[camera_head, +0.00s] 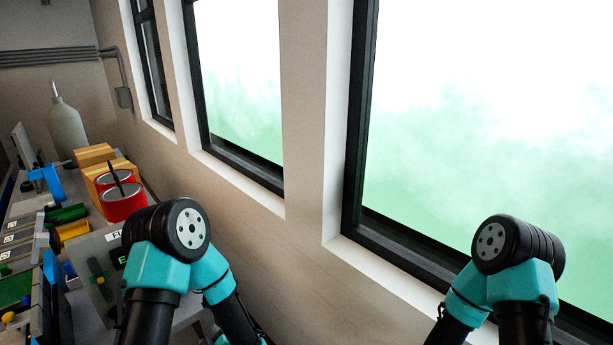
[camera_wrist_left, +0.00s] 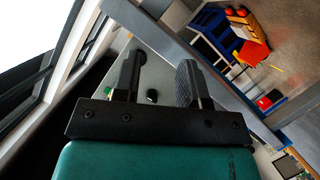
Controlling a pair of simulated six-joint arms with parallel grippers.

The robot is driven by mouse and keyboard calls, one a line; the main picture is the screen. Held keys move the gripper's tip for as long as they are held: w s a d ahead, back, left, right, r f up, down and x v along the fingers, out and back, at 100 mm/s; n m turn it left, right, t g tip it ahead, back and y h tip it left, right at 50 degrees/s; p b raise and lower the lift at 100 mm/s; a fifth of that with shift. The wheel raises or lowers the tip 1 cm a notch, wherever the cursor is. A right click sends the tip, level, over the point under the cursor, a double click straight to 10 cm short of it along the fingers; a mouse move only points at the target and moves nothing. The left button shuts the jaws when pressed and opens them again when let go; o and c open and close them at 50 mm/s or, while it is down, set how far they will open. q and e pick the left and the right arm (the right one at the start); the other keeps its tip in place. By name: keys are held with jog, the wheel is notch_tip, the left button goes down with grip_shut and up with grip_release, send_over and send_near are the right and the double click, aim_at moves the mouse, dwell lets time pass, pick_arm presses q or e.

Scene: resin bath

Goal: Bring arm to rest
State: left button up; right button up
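My left gripper (camera_wrist_left: 162,65) shows in the left wrist view with its two black fingers apart and nothing between them. A grey surface with a small dark knob (camera_wrist_left: 152,96) shows beyond the gap. In the head view only the bent teal and black links of my two arms show, one at lower left and one at lower right. Neither pair of fingers is visible there. My right gripper is out of both views.
A bench at left in the head view bears red cans (camera_head: 124,200), wooden blocks (camera_head: 94,154), a grey bottle (camera_head: 66,128) and a yellow bin (camera_head: 73,231). Windows (camera_head: 240,85) line the wall. In the wrist view, a blue rack (camera_wrist_left: 216,28) stands at upper right.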

pick_arm(q)
jog(key=s+d+f+m+g+h, duration=0.1)
jog(key=s+f+m+g+h, duration=0.15)
jog(key=f+h, duration=0.2)
jog(key=s+d+f+m+g+h, duration=0.2)
jog(key=f+m+h, duration=0.1)
jog(key=f, duration=0.3)
jog(key=s+d+f+m+g+h, duration=0.1)
jog(key=s+f+m+g+h, duration=0.2)
jog(key=s, duration=0.7)
jog(key=m+g+h, duration=0.1)
jog(key=m+g, duration=0.1)
jog(key=g, duration=0.1)
jog(key=shift+d+f+m+g, duration=0.2)
jog(key=shift+f+m+g, duration=0.1)
jog(key=shift+m+g, duration=0.05)
jog(key=shift+s+a, duration=0.1)
dwell(0.8)
